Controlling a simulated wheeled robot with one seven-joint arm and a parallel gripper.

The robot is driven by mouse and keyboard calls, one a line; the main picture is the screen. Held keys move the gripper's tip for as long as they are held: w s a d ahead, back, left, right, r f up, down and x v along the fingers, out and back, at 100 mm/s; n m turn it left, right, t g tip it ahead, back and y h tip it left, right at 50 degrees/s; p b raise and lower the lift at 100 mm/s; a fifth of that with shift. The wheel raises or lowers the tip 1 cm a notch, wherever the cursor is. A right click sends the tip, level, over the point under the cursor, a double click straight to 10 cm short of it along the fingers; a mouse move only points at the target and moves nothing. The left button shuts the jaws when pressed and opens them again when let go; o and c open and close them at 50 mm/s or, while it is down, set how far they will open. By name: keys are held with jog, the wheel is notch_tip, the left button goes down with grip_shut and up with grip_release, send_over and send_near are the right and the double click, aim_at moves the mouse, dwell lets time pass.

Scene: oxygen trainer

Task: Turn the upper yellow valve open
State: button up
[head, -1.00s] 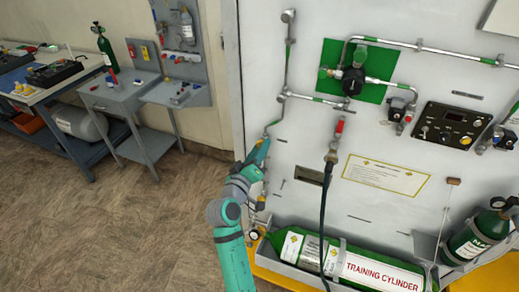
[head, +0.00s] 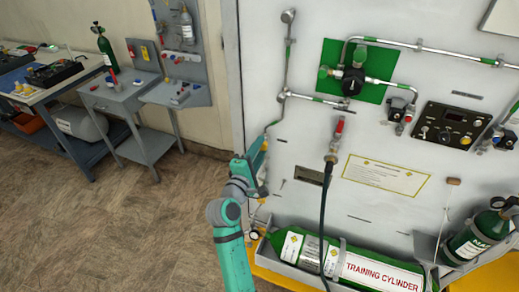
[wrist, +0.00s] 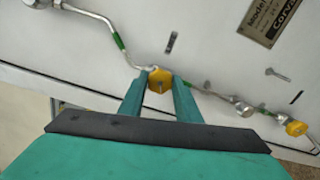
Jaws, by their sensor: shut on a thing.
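The upper yellow valve (wrist: 159,84) is a small yellow handle on a pipe against the pale panel. In the wrist view it sits between the two teal fingers of my gripper (wrist: 162,77), which are shut on it. In the head view my gripper (head: 257,163) is at the panel's left side, below the pipe run, and largely hides the valve. A second yellow valve (wrist: 296,128) is on the same pipe line at the right of the wrist view, apart from my gripper.
The pipe (wrist: 115,40) with green bands runs on from the held valve. A green training cylinder (head: 308,250) lies in a tray below, and a dark hose (head: 324,210) hangs to the right. The floor (head: 130,235) on the left is clear.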

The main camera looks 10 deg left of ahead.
jog(key=n, duration=1.2)
jog(key=shift+a+f+n, duration=0.1)
jog(key=shift+n, duration=0.2)
dwell(0.4)
jog(key=o, duration=1.1)
jog(key=shift+c, duration=0.2)
jog(key=v, duration=1.1)
jog(key=shift+w, duration=0.1)
